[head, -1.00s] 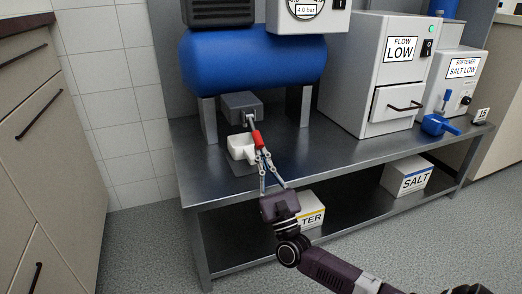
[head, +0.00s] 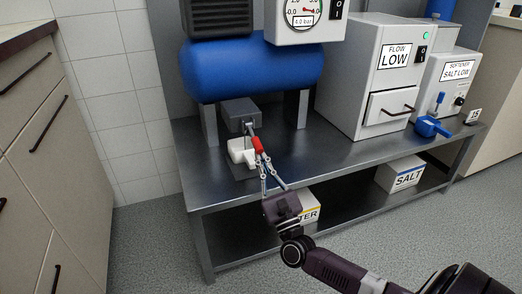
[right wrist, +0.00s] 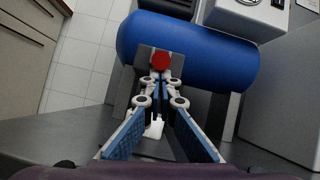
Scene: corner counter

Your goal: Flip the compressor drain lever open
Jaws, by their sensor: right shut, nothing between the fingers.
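The compressor's blue tank (head: 252,68) stands on legs on the steel bench. Below it is a grey drain block (head: 240,111) with a thin lever that ends in a red grip (head: 257,145), pointing outward and down. The red end also shows in the right wrist view (right wrist: 161,61), just beyond the fingertips. My right gripper (head: 261,157) is shut and empty, its tips at the red grip. They look to be touching it, but I cannot tell for sure. My left gripper is not in view.
Boxes, one a SALT box (head: 401,173), lie on the lower shelf. The bench front is mostly clear.

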